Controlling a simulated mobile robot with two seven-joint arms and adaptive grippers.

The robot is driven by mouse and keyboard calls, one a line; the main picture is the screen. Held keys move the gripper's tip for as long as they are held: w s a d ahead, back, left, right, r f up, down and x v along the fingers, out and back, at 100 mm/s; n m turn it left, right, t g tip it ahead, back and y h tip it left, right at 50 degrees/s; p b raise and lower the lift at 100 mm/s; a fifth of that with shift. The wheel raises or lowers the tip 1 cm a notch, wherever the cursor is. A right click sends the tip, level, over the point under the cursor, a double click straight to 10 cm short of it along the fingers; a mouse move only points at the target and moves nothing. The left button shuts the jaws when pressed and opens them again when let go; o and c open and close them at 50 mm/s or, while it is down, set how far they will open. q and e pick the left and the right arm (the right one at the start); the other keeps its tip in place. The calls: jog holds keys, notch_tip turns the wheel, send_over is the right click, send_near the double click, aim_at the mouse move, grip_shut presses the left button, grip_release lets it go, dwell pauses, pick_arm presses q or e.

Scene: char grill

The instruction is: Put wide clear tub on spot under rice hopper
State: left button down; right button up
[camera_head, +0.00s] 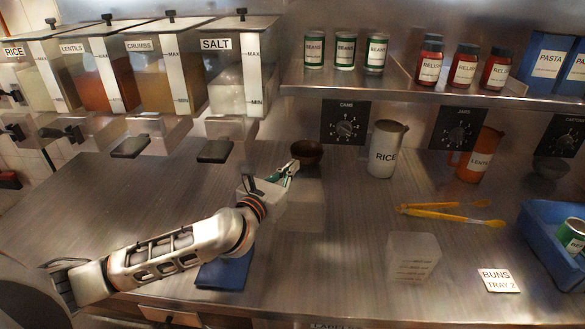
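A pale, see-through box shape (264,198), which looks like a wide clear tub, shows at the end of my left arm, in front of a brown bowl. My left gripper (287,172) is right at it, with grey and teal finger parts by its far rim. Arm and gripper cover part of it, and I cannot tell whether the fingers grip it. The rice hopper (34,84) is at the far left of the hopper row. No marked spot is distinct under it. My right gripper is out of view.
A clear tub with level marks (413,258) stands at front right. The brown bowl (306,152), rice jug (386,150), lentils jug (479,155), yellow tongs (450,212) and blue crate (540,235) are on the counter. A blue cloth-like item (224,272) lies under my arm. The left counter is clear.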

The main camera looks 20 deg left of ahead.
pick_arm(q)
notch_tip(320, 180, up, 24)
jog(key=p, duration=0.2)
jog(key=shift+d, duration=0.15)
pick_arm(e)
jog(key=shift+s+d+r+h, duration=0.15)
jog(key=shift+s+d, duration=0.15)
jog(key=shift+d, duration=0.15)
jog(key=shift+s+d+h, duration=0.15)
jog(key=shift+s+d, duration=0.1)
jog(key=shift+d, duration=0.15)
pick_arm(q)
jog(key=c, duration=2.9)
grip_release()
jog(key=shift+f, duration=0.1)
jog(key=o, duration=2.3)
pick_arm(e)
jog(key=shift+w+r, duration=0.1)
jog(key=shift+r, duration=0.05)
